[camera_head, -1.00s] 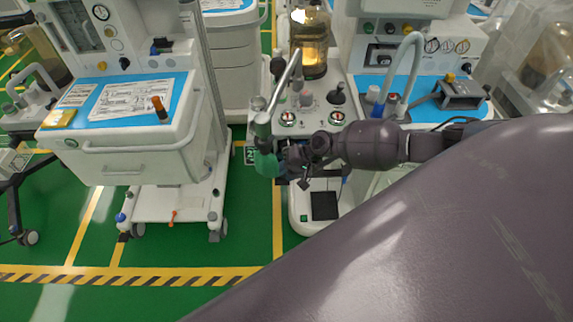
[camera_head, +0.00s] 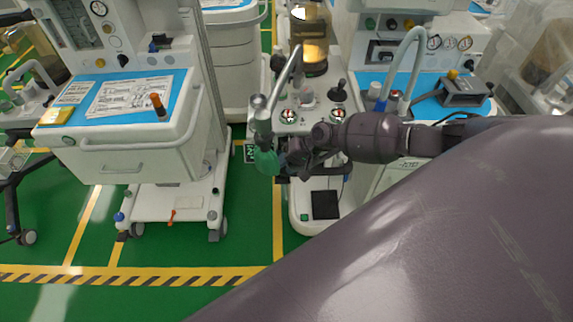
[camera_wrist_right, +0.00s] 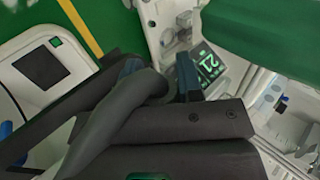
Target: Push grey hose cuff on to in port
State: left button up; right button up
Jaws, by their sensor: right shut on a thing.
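My right gripper (camera_head: 292,160) reaches in from the right, just right of a green piece (camera_head: 266,161) hanging at the front of the middle machine. In the right wrist view, its dark fingers (camera_wrist_right: 160,82) are closed around the end of a thick grey hose (camera_wrist_right: 110,122). The hose curves down and left from the fingers. The cuff at its end is mostly hidden between the fingers. I cannot pick out the in port with certainty, nor tell whether the cuff touches it. My left gripper is not in view.
The middle machine carries a clear canister (camera_head: 315,50) with amber contents and round gauges (camera_head: 290,116). A white cart (camera_head: 125,150) with a drawer stands at left. A pale hose (camera_head: 403,65) arches over the right machine. Green floor (camera_head: 60,225) is clear in front.

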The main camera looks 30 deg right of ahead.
jog(key=shift+w+d, duration=0.2)
jog(key=shift+w, duration=0.1)
jog(key=o, duration=1)
jog(key=v, duration=1)
jog(key=shift+s+d+r, duration=0.15)
jog(key=shift+d+r, duration=0.05)
jog(key=shift+r, duration=0.15)
